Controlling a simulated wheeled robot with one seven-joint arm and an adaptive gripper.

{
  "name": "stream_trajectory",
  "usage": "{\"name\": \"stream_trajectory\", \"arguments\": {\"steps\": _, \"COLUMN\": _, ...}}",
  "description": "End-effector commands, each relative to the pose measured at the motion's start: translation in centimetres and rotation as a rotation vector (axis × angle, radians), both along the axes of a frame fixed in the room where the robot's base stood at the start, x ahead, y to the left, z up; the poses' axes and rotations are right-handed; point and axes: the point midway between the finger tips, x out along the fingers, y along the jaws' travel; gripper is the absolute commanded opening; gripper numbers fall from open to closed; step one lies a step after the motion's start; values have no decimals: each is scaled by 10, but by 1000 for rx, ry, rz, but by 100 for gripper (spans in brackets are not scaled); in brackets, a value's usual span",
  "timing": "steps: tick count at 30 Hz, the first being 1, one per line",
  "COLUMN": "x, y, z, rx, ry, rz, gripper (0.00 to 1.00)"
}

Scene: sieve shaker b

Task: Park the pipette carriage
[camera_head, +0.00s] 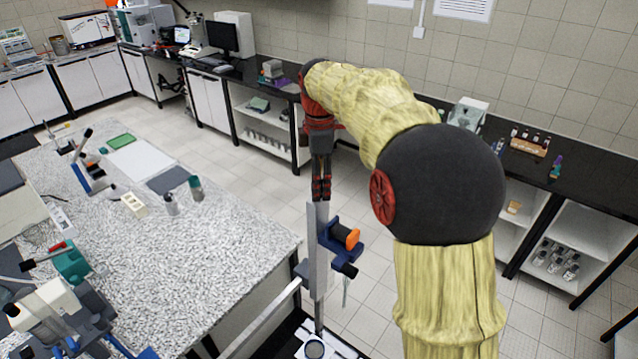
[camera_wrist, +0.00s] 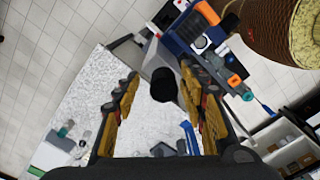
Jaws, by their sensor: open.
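The pipette carriage (camera_head: 343,240) is a blue block with an orange knob and a black knob, on the side of an upright grey rail (camera_head: 319,260). In the wrist view the blue carriage (camera_wrist: 182,35) is at the upper right, beyond my fingertips. My gripper (camera_head: 321,198) points down at the top of the rail in the head view. In the wrist view my gripper (camera_wrist: 161,73) is open, with a dark round piece (camera_wrist: 163,86) showing between its fingers. I cannot tell whether the fingers touch it.
A speckled bench (camera_head: 215,250) stands to the left, with a microscope (camera_head: 45,310), a white box (camera_head: 134,204) and small bottles. A black-topped counter (camera_head: 590,175) with shelves runs along the back wall. Tiled floor lies open between them.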

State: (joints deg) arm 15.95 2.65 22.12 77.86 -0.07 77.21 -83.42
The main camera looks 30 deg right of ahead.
Motion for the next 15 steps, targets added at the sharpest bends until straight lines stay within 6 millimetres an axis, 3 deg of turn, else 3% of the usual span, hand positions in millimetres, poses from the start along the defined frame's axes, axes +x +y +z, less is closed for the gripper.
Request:
{"name": "stream_trajectory", "arguments": {"steps": 9, "x": 0, "y": 1, "z": 2, "rx": 1, "ry": 1, "rz": 0, "gripper": 43}}
{"name": "stream_trajectory", "arguments": {"steps": 15, "x": 0, "y": 1, "z": 27, "rx": 1, "ry": -1, "rz": 0, "gripper": 43}}
